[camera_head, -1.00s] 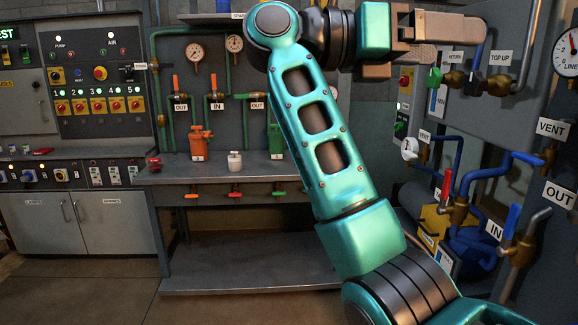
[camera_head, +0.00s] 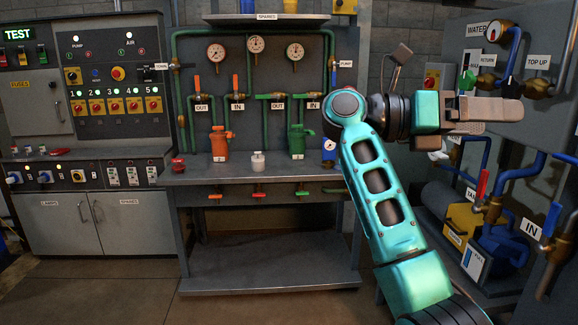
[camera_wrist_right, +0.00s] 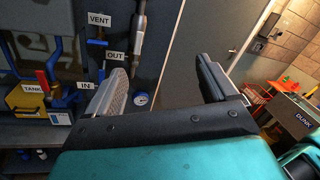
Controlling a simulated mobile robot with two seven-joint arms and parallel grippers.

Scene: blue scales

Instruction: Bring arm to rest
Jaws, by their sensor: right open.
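My right arm is teal and reaches up from the lower right in the head view. Its gripper (camera_head: 490,113) is at the right, in front of the grey water panel, with grey-brown fingers pointing right. In the right wrist view the gripper (camera_wrist_right: 165,85) has its two fingers spread wide apart with nothing between them. Beyond them are a grey door and pipes with VENT and OUT labels. The right gripper looks clear of the valves, though the head view does not settle its distance from the panel. My left gripper is not in view.
A workbench (camera_head: 300,172) with an orange pump (camera_head: 218,143), a green pump (camera_head: 297,141) and a white pot (camera_head: 258,161) stands in the middle. Blue pipes and a red-handled valve (camera_head: 482,185) are at the right. The floor in front is clear.

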